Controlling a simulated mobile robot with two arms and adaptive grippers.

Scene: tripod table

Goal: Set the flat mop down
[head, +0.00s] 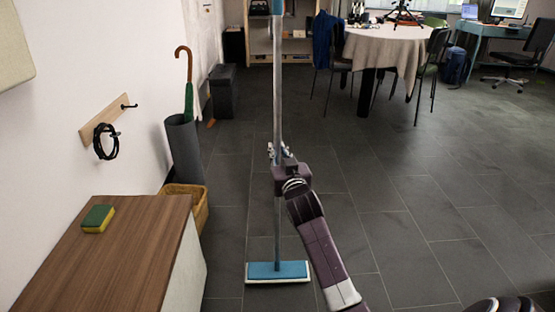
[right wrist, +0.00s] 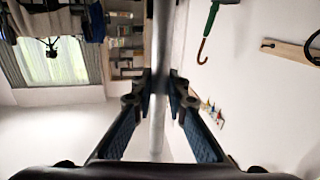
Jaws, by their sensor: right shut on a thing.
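The flat mop (head: 278,270) stands upright, its blue and white head low over or on the dark tiled floor; I cannot tell whether it touches. Its grey pole rises past the top of the head view, with a blue part near the top. My right gripper (head: 277,152) is shut around the pole at about mid-height. In the right wrist view the pole (right wrist: 158,70) runs between the two fingers of the right gripper (right wrist: 160,88). My left gripper is not in view.
A wooden-topped cabinet (head: 110,250) with a sponge (head: 98,218) stands at left. Behind it are a wicker basket (head: 190,203) and an umbrella stand (head: 184,150). A round table (head: 390,45) with chairs is at the back. The floor at right is open.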

